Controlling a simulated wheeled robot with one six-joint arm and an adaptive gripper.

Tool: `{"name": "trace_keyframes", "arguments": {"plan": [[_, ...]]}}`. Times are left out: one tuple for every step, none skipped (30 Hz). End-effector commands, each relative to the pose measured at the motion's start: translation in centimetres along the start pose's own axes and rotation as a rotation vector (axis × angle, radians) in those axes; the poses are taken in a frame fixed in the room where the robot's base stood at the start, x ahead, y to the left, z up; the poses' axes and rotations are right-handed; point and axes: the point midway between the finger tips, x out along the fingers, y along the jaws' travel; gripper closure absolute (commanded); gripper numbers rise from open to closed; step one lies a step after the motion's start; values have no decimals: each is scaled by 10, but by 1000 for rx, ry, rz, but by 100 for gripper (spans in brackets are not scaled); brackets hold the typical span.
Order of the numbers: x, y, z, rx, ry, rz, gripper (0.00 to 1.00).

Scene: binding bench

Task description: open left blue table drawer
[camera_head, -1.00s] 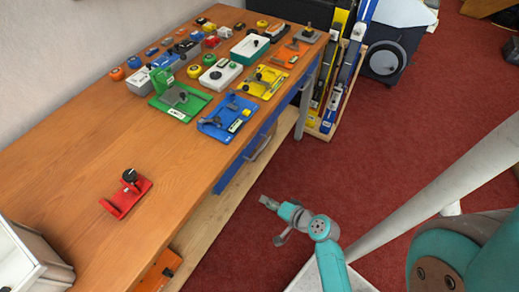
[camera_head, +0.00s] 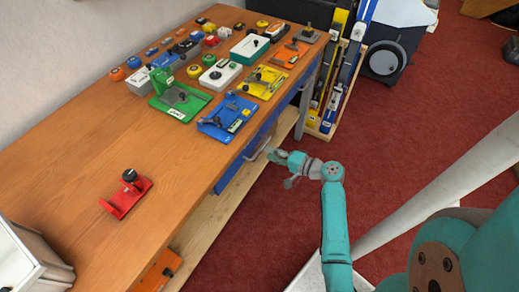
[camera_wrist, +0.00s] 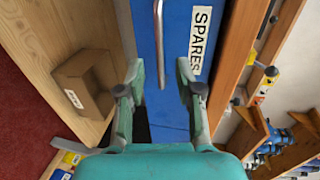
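The blue drawer (camera_head: 236,172) is under the front edge of the wooden table and looks shut. In the wrist view its blue front (camera_wrist: 172,110) carries a white "SPARES" label (camera_wrist: 200,40). A metal bar handle (camera_wrist: 128,25) runs down the drawer front, its near end between my fingers in the picture. The handle also shows in the head view (camera_head: 257,150). My gripper (camera_wrist: 160,70) is open and empty, with its fingers on either side of the handle's line. In the head view my gripper (camera_head: 271,153) is close to the handle; I cannot tell whether it touches.
The wooden tabletop (camera_head: 75,165) bears a red fixture (camera_head: 125,200) and several coloured devices towards the far end. A brown box (camera_wrist: 85,82) sits on the lower wooden shelf (camera_wrist: 50,50). A rack of yellow and blue levels (camera_head: 340,75) stands beyond the table. Red carpet is clear beside it.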

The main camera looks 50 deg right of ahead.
Motion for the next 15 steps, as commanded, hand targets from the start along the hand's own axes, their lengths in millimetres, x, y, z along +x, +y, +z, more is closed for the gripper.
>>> {"name": "trace_keyframes", "arguments": {"plan": [[10, 0, 1, -1, -4, 0, 65], [15, 0, 1, -1, -4, 0, 65], [22, 0, 1, -1, -4, 1, 65], [27, 0, 1, -1, -4, 1, 65], [31, 0, 1, -2, -2, 0, 65], [36, 0, 1, -2, -3, 1, 65], [40, 0, 1, -1, -3, 1, 65], [43, 0, 0, -1, -2, 1, 65], [46, 0, 0, -1, -1, 1, 65], [49, 0, 1, -1, -1, 1, 65], [51, 0, 1, -1, -1, 1, 65], [53, 0, 0, -1, -1, 1, 65], [54, 0, 0, -1, 0, 1, 65], [55, 0, 0, -1, 1, 1, 65], [56, 0, 0, -1, 1, 1, 65]]}}
